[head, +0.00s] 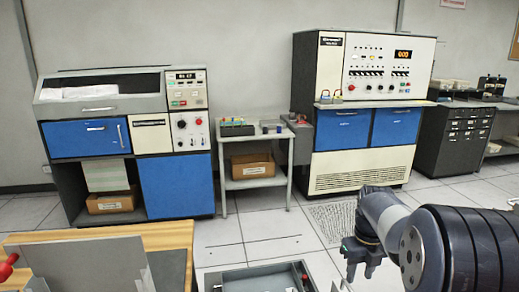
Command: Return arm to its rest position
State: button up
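My gripper (360,272) hangs at the lower right of the head view, pointing down. Its two dark fingers stand apart with nothing visible between them. My arm's grey and black links fill the lower right corner. The gripper appears in front of the tiled floor, to the right of a grey open tray (262,281) at the bottom edge. It does not appear to touch anything.
A wooden-topped desk (185,236) with grey panels is at lower left. Behind stand a blue-and-cream printer cabinet (178,187), a small table (256,184) with a cardboard box (252,165), and a control cabinet (340,170).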

notch_tip(320, 180, down, 8)
jog(key=shift+f+b, duration=0.2)
jog(key=shift+b, duration=0.1)
notch_tip(320, 180, up, 11)
jog(key=p, duration=0.6)
jog(key=shift+s, duration=0.1)
